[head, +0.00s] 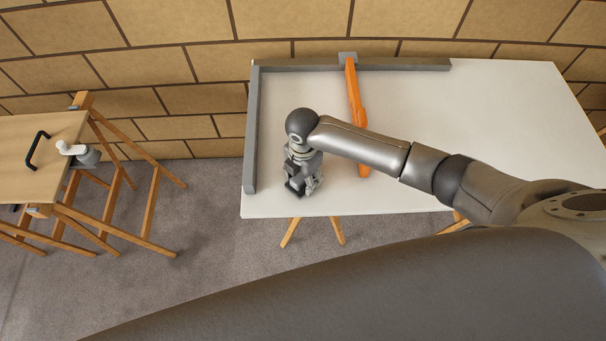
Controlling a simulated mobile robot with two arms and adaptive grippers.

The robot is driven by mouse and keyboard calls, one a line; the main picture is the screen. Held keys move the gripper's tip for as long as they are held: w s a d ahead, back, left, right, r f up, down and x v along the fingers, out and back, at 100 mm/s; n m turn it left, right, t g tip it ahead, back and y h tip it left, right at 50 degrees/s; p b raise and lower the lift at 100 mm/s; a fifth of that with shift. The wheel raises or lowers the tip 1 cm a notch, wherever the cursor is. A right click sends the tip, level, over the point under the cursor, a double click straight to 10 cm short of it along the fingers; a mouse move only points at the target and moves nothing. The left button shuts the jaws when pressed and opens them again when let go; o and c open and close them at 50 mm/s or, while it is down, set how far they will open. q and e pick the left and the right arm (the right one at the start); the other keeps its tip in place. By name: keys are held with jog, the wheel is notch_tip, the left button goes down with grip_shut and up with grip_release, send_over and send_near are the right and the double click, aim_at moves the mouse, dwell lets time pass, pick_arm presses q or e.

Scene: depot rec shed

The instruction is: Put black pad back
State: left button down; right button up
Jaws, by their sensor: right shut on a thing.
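My right gripper (303,188) points down over the front left part of the white table (440,120). It is shut on a small dark thing, which looks like the black pad (293,189); my fingers and wrist hide much of it. It is low over the tabletop, and I cannot tell whether it touches. My left gripper is not in view.
A grey L-shaped rail (252,130) runs along the table's left and back edges. An orange bar (354,115) lies right of my gripper. A wooden folding table (45,140) with a black handle (37,149) stands at left. The table's right half looks clear.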

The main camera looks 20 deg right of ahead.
jog(key=shift+f, duration=0.15)
jog(key=o, duration=1)
jog(key=shift+r, duration=0.2)
notch_tip(320, 180, up, 12)
jog(key=shift+f+b, duration=0.1)
jog(key=shift+b, duration=0.25)
